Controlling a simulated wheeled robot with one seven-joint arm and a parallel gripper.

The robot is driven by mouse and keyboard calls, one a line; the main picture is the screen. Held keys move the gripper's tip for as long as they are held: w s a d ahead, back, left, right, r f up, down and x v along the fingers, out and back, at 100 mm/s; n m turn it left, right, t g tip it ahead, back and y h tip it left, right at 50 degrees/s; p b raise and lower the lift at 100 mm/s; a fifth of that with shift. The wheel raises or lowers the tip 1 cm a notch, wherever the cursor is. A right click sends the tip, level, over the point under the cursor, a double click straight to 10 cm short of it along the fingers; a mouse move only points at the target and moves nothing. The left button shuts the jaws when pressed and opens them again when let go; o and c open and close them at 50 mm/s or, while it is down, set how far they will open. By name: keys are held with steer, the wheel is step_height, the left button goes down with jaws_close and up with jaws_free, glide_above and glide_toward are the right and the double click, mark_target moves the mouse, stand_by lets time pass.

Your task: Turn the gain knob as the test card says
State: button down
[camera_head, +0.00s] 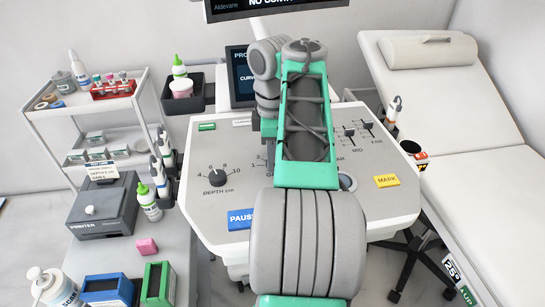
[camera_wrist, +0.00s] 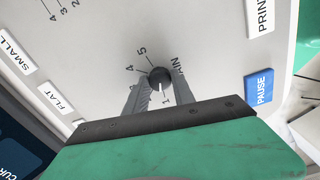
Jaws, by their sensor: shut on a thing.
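The gain knob (camera_wrist: 158,74) is a dark round knob on the console's pale panel in the wrist view. The digits 4, 5 and 1 and part of the word GAIN show around it; the fingers hide other marks. Its white pointer line lies near the 1. My gripper (camera_wrist: 160,81) is shut on the knob, one finger on each side. In the head view my arm hides the knob and fingertips; a 1 and 2 of its scale show beside the arm. The test card (camera_head: 103,170) stands behind the printer, its small print mostly unreadable.
The console (camera_head: 208,215) also bears a depth knob (camera_head: 217,178), a blue PAUSE button (camera_head: 241,219), a yellow MARK button (camera_head: 387,181) and sliders (camera_head: 350,136). A trolley with a printer (camera_head: 103,210) and bottles stands left, a couch (camera_head: 480,150) right.

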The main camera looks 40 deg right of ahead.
steer(key=m+b, duration=0.1)
steer(key=m, duration=0.3)
steer(key=shift+f+b, duration=0.1)
steer(key=shift+b, duration=0.3)
steer(key=m+b, duration=0.1)
steer(key=m, duration=0.6)
steer(key=shift+m+b, duration=0.3)
steer(key=shift+b, duration=0.05)
steer(key=m, duration=0.3)
steer(key=shift+m, duration=0.3)
steer(key=m, duration=0.3)
steer(key=shift+m+b, duration=0.4)
steer(key=m, duration=0.3)
steer(key=shift+m, duration=0.3)
steer(key=m, duration=0.3)
steer(key=shift+b, duration=0.3)
steer(key=shift+m, duration=2.2)
